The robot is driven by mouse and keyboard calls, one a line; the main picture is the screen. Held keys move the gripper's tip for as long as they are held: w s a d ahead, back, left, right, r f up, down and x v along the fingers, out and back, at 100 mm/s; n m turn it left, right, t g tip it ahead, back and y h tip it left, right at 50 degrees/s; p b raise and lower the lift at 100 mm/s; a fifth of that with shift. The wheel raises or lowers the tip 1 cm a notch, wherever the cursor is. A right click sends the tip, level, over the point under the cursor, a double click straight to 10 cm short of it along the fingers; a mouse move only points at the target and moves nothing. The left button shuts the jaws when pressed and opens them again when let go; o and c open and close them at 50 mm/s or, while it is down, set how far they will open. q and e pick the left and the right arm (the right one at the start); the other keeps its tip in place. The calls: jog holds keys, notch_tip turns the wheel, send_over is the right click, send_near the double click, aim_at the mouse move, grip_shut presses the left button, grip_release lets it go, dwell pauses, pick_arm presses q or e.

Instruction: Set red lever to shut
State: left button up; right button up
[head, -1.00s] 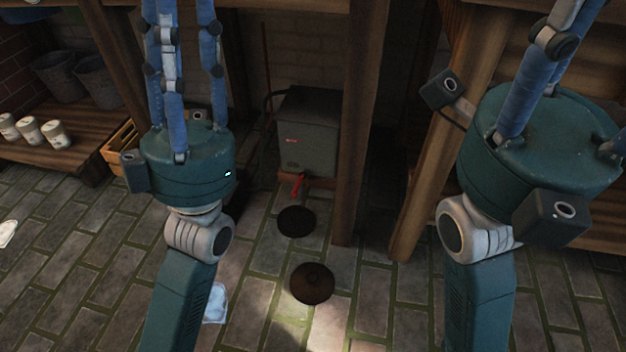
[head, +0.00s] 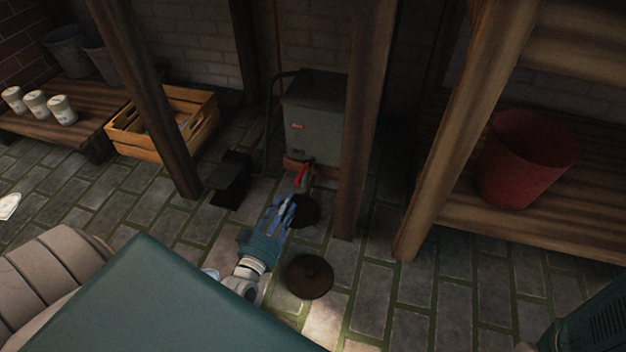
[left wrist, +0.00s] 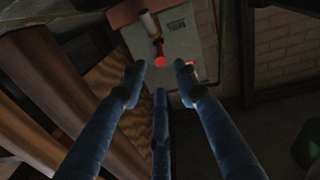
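The red lever (head: 301,176) sticks out low on the front of a grey metal box (head: 313,125) between wooden posts. In the left wrist view the lever's round red end (left wrist: 160,62) faces me, with its pale and dark shaft running up from it. My left gripper (head: 291,203) is reached out low in front of the box, just short of the lever. In the left wrist view its three blue fingers (left wrist: 160,74) are spread, with the red end just beyond and between the tips; contact does not show. My right gripper is out of the head view.
Wooden posts (head: 366,130) stand close beside the box. A dark round lid (head: 309,276) lies on the stone floor near my left wrist. A wooden crate (head: 150,143) is at left, a red bucket (head: 524,160) on the right shelf. Floor at the lower right middle is clear.

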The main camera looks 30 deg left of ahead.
aim_at(298, 178)
pick_arm(q)
jog(key=w+b, duration=0.1)
jog(key=w, duration=0.2)
jog(key=w+a+b, duration=0.1)
jog(key=w+b, duration=0.2)
jog(key=w, duration=0.2)
jog(key=shift+w+a+b, duration=0.25)
jog(key=shift+w+b, duration=0.1)
jog(key=shift+w+a+r, duration=0.1)
jog(key=shift+w, duration=0.55)
grip_shut()
